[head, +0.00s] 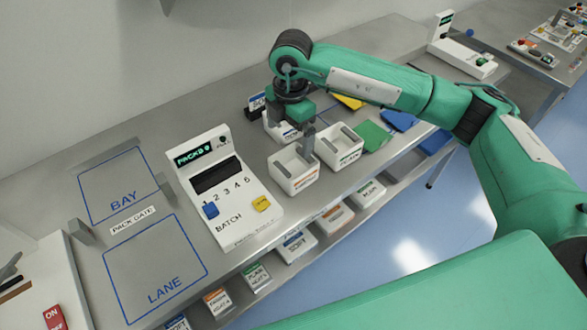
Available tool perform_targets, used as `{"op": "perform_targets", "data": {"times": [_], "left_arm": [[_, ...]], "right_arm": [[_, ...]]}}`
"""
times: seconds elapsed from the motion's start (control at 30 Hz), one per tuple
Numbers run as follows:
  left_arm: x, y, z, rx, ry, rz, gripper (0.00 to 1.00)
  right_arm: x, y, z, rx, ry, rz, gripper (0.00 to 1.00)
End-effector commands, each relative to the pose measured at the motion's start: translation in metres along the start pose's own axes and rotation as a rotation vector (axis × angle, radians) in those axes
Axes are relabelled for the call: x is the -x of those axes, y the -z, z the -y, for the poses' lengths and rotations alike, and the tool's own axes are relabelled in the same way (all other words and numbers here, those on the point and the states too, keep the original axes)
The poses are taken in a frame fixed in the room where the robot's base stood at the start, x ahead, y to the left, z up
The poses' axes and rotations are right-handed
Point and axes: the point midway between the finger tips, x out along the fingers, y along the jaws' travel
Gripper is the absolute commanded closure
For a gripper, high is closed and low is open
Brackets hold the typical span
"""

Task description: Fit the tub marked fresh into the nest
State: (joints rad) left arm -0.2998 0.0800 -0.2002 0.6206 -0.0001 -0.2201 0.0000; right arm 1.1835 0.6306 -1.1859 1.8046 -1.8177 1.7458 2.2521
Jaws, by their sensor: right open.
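Three white open tubs stand together on the steel bench below my right gripper. The front tub (294,175) has an orange label, the right tub (341,150) a green label, and the back-left tub (272,131) a dark label, partly hidden by my gripper. The label words are too small to read surely, so I cannot tell which is marked fresh. My right gripper (291,130) points down, open, with one finger over the inner edges of the front and right tubs. I cannot pick out the nest. My left gripper is not in view.
A white batch console (222,190) stands left of the tubs. Outlined BAY (122,183) and LANE (155,268) areas are empty, with a PACK GATE (132,221) label between them. Green (373,136) and blue (399,120) sheets lie to the right. Labelled bins (298,243) line the lower shelf.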

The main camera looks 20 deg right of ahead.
Motion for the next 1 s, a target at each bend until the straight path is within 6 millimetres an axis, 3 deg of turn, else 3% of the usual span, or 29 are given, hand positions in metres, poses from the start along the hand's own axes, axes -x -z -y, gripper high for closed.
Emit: {"op": "perform_targets", "data": {"times": [0.13,0.5,0.77,1.0], "left_arm": [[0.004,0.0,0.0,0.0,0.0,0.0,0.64],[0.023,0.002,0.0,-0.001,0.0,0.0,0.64],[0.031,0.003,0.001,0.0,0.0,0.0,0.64],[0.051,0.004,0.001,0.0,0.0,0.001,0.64]], "right_arm": [[-0.004,-0.012,0.001,-0.034,0.013,0.047,0.0],[-0.07,-0.014,0.002,-0.032,0.013,0.043,0.0],[-0.087,-0.016,0.002,-0.029,0.012,0.043,0.0],[-0.118,-0.02,0.002,-0.029,0.014,0.042,0.0]]}}
